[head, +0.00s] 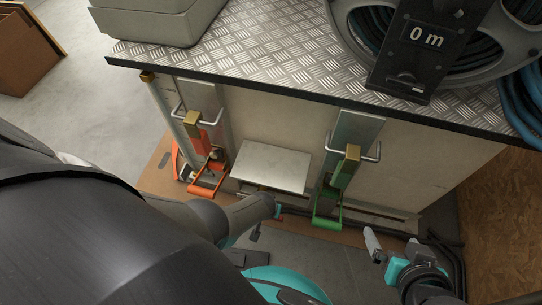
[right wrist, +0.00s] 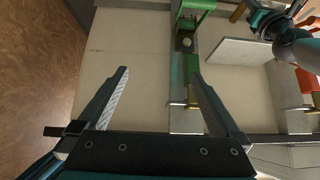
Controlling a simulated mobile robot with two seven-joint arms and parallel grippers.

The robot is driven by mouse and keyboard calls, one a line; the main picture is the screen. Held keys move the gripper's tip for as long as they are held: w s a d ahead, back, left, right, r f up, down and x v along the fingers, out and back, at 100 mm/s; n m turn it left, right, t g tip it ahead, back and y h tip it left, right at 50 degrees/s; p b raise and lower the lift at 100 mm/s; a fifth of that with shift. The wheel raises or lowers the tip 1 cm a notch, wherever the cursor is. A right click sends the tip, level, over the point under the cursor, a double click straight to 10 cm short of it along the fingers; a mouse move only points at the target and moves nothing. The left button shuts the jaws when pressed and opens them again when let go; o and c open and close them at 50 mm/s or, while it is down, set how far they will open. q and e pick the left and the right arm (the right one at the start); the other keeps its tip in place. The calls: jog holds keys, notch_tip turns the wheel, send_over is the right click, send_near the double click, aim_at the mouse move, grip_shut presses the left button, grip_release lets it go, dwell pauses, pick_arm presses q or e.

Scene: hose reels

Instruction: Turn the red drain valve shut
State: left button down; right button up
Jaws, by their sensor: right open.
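The red drain valve (head: 199,140) is on the left of the bench's front, with an orange-red lever and a brass-coloured end. A loop-shaped orange-red part (head: 207,183) sits at its foot. In the right wrist view, part of the red valve (right wrist: 304,80) shows at the right edge. My right gripper (head: 390,243) is open and empty at lower right, apart from the red valve; its spread fingers (right wrist: 157,68) face the pale panel. My left gripper (head: 266,222) is below the grey shelf, to the right of the red valve; its jaw opening is unclear.
A green valve (head: 338,184) stands right of the red one, nearer my right gripper; it also shows in the right wrist view (right wrist: 191,25). A grey shelf plate (head: 270,166) juts out between them. The metal bench top (head: 270,62) overhangs, with a hose reel (head: 480,62) above.

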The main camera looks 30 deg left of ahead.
pick_arm(q)
jog(key=shift+w+f+b, duration=0.15)
jog(key=shift+f+b, duration=0.4)
jog(key=shift+f, duration=0.05)
jog(key=shift+d+f+b, duration=0.1)
jog(key=shift+f+b, duration=1.25)
jog(key=shift+f, duration=0.05)
jog(key=shift+f+b, duration=0.4)
jog(key=shift+f, duration=0.05)
pick_arm(e)
jog(key=w+a+r+t+y, duration=0.1)
jog(key=a+r+t+y, duration=0.2)
jog(key=a+t, duration=0.4)
jog(key=shift+w+a+r+m+t+y, duration=0.2)
jog(key=shift+m+t+y, duration=0.2)
jog(key=shift+t+y, duration=0.15)
